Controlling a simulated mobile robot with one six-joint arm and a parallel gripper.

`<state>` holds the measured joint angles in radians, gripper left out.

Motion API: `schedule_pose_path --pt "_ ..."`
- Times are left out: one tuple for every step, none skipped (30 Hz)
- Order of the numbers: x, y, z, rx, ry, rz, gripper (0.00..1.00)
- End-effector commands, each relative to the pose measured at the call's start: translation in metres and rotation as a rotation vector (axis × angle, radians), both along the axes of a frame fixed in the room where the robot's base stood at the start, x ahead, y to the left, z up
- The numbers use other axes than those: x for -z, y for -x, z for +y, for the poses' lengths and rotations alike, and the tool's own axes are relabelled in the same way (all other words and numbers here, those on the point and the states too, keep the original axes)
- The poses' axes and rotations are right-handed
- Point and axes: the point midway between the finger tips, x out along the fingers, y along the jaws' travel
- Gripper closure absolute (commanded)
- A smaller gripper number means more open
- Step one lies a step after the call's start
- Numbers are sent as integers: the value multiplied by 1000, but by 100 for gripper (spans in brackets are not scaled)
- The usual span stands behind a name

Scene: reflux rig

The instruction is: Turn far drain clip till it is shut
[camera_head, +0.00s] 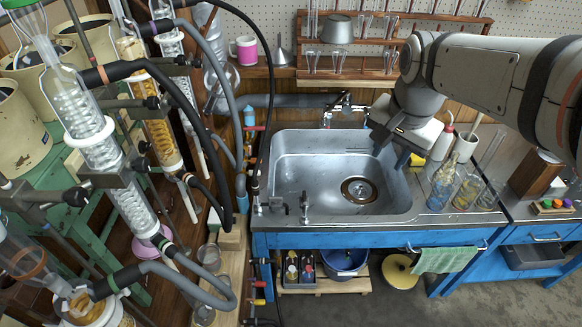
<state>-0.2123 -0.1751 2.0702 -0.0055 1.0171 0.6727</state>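My gripper (391,153) hangs over the right side of the steel sink (285,160). Its two fingers are apart, with nothing seen between them. I cannot tell for sure which fitting is the far drain clip. Small coloured fittings (252,160) sit along the dark hose left of the sink, and more red and yellow ones (260,301) show lower down. Small metal fittings (304,206) stand on the sink's front left rim. All of these are well to the left of my gripper and apart from it. Whether any clip is open or shut is too small to tell.
Glass condensers (100,150) with thick hoses crowd the left side. A faucet (345,108) stands behind the sink. Bottles and glasses (442,183) stand right of the sink. A glassware rack (395,45) and a pink mug (245,50) are at the back. The sink basin is empty.

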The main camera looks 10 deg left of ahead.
Motion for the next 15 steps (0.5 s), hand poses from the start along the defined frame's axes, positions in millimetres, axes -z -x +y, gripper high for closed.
schedule_pose_path --pt "31 -21 18 50 -14 25 66" --pt "41 -32 29 89 -23 38 66" --pt "53 -46 43 141 -33 55 66" --pt "64 -56 54 180 -41 68 66" --pt "75 -66 65 219 -47 80 66" --pt "90 -78 82 271 -54 97 66" --pt "102 -88 94 311 -59 108 66" --pt "115 -96 107 351 -62 121 66" --pt "132 -107 124 403 -66 135 66" --pt "146 -114 137 444 -69 146 66" --pt "160 -121 151 483 -69 158 66" --pt "178 -129 168 535 -71 170 66" --pt "192 -135 181 573 -71 179 66" --pt "206 -139 193 609 -70 188 66" --pt "223 -144 208 655 -68 197 66"
